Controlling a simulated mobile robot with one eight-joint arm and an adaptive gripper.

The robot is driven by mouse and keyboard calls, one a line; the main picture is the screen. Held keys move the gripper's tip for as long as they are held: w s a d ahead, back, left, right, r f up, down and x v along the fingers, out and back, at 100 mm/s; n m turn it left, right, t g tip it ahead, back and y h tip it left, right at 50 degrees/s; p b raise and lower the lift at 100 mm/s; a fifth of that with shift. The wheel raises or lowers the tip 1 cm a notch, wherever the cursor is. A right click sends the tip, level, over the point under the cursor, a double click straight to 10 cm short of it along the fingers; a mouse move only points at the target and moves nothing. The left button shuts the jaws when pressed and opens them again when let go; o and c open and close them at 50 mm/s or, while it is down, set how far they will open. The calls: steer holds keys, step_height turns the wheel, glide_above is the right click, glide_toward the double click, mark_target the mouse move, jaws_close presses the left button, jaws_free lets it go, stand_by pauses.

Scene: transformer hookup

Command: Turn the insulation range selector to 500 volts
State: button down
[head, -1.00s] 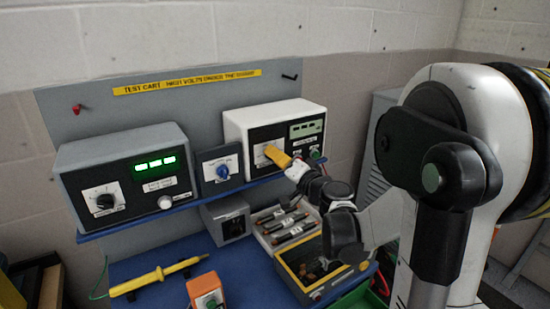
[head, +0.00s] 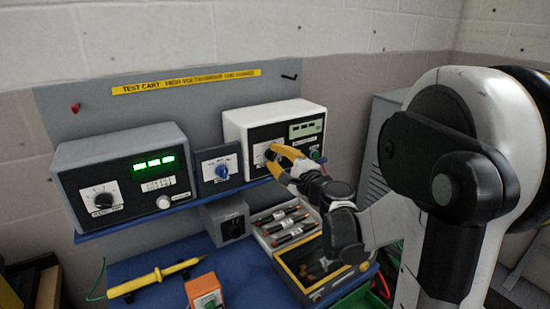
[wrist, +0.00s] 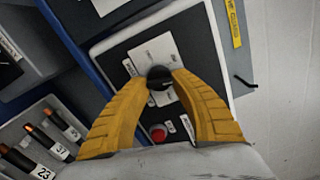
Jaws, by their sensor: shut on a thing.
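The white insulation tester (head: 240,118) stands at the right of the shelf, with a dark front panel and a pale dial plate. Its round black selector knob (wrist: 158,74) shows between my fingertips in the wrist view. My gripper (head: 271,156) has its two yellow fingers closed on this knob, one on each side, and it also shows in the wrist view (wrist: 159,82). The dial plate (wrist: 150,50) around the knob is partly visible. Its voltage markings are too small to read, and I cannot tell where the pointer stands.
A red button (wrist: 157,133) sits close by the fingers. Left of the tester are a small box with a blue knob (head: 221,170) and a grey unit (head: 120,150) with a green display. Below are fuses in a tray (head: 262,238) and a yellow probe (head: 155,276).

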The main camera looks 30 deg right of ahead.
steer(key=shift+m, duration=1.5)
steer(key=c, duration=1)
jaws_free()
steer(key=shift+c, duration=0.2)
steer(key=s, duration=1.2)
steer(key=shift+d, duration=0.2)
